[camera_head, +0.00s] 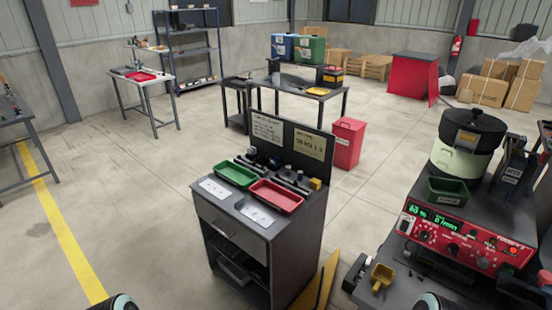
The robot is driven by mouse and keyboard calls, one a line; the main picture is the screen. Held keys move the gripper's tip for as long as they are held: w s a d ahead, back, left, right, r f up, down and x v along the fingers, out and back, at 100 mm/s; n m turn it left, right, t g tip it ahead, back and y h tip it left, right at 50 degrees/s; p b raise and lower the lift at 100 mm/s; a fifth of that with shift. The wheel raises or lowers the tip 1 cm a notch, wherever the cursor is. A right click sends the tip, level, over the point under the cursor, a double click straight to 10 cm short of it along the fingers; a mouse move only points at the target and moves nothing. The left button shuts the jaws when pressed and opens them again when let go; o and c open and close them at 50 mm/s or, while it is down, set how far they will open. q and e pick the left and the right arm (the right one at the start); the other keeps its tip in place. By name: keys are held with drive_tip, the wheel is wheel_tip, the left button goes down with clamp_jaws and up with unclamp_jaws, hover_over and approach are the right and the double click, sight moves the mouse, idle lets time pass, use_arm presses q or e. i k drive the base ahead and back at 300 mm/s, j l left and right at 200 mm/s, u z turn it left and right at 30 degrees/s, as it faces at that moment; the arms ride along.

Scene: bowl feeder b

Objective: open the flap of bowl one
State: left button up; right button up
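A bowl feeder (456,161) stands on a dark bench at the right, a pale green bowl under a black lid with a knob on top. A small tan label (467,137) is on the front of the black part. I cannot make out a separate flap or its state, nor any number on the bowl. Only rounded dark parts of my two arms show at the bottom edge, one left and one right. No gripper fingers show.
A red control panel (464,246) and a green bin (447,190) are in front of the bowl. A yellow scoop (381,277) lies at the bench's near left. A grey cabinet (233,228) with green and red trays stands in the middle. Open floor lies left.

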sight(468, 140)
drive_tip(key=z, duration=1.3)
